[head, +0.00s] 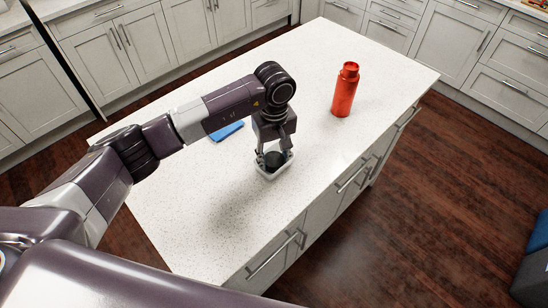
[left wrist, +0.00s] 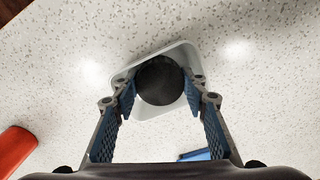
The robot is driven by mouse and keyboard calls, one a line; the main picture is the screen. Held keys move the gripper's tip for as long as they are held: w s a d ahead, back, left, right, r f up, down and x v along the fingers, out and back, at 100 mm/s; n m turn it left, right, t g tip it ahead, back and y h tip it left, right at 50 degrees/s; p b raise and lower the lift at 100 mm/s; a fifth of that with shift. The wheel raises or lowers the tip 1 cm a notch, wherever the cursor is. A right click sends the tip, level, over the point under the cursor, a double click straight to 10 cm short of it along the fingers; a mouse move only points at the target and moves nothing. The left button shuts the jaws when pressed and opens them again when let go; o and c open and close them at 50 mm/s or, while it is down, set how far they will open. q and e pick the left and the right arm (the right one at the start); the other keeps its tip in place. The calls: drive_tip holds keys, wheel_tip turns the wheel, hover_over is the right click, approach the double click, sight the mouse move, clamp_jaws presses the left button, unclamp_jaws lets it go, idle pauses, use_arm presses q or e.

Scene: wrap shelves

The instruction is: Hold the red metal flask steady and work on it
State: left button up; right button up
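The red metal flask (head: 345,91) stands upright on the white speckled counter, right of my left gripper and apart from it. Its narrow neck is at the top. Part of it shows at the left edge of the left wrist view (left wrist: 14,150). My left gripper (head: 273,158) points down over a small white tray (head: 267,174). Its fingers stand on both sides of a round black piece (left wrist: 160,81), which sits inside the tray (left wrist: 150,58). Whether the pads touch that piece cannot be told. My right gripper is not in view.
A flat blue item (head: 226,131) lies on the counter (head: 200,215) behind my left arm, partly hidden. The counter around the flask is clear. Grey cabinets (head: 100,55) line the back. A dark blue object (head: 533,260) stands at the lower right on the wood floor.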

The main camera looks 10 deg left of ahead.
sight(274, 159)
use_arm(q)
drive_tip(key=o, duration=0.4)
drive_tip(key=shift+o, duration=0.2)
drive_tip(key=shift+r, duration=0.15)
drive_tip(key=shift+w+r, duration=0.1)
drive_tip(key=shift+r, duration=0.1)
wheel_tip(274, 159, up, 12)
drive_tip(key=b, duration=0.3)
drive_tip(key=shift+f, duration=0.2)
